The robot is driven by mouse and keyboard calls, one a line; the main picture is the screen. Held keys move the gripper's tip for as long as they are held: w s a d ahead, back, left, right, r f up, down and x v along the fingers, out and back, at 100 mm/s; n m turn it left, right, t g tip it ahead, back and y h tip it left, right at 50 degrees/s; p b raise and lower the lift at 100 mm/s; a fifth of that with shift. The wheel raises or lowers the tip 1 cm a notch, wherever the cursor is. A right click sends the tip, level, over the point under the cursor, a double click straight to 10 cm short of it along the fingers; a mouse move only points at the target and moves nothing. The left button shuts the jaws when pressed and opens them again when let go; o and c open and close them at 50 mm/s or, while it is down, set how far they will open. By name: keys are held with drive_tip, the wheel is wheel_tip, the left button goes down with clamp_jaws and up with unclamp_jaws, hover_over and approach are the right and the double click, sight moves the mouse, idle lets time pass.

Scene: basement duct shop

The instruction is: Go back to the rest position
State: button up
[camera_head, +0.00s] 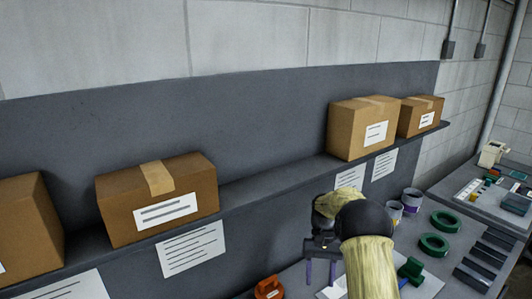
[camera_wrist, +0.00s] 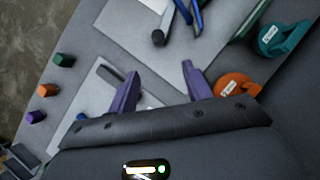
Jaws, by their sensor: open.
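My gripper (camera_head: 321,271) hangs over the workbench below the shelf in the head view, partly hidden by my arm. In the wrist view my gripper (camera_wrist: 157,85) points down with its two purple fingers spread apart and nothing between them. Below the fingers lie the grey bench top (camera_wrist: 90,45) and pale sheets (camera_wrist: 122,30). An orange round object (camera_wrist: 238,86) is on the bench close to the right finger, apparently apart from it.
A shelf (camera_head: 262,187) with several cardboard boxes (camera_head: 158,200) runs above the bench. Green rings (camera_head: 434,245), cups (camera_head: 411,200) and dark blocks (camera_head: 472,277) stand at right. Pliers (camera_wrist: 198,15), a teal object (camera_wrist: 283,38) and small coloured blocks (camera_wrist: 47,90) lie around my gripper.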

drive_tip(key=s+r+t, duration=0.4)
drive_tip(key=s, duration=0.6)
drive_tip(key=s+a+r+n+t+h, duration=0.1)
drive_tip(key=s+r+t, duration=0.3)
drive_tip(key=s, duration=0.7)
drive_tip(key=shift+s+n+t, duration=0.3)
drive_tip(key=shift+t, duration=0.2)
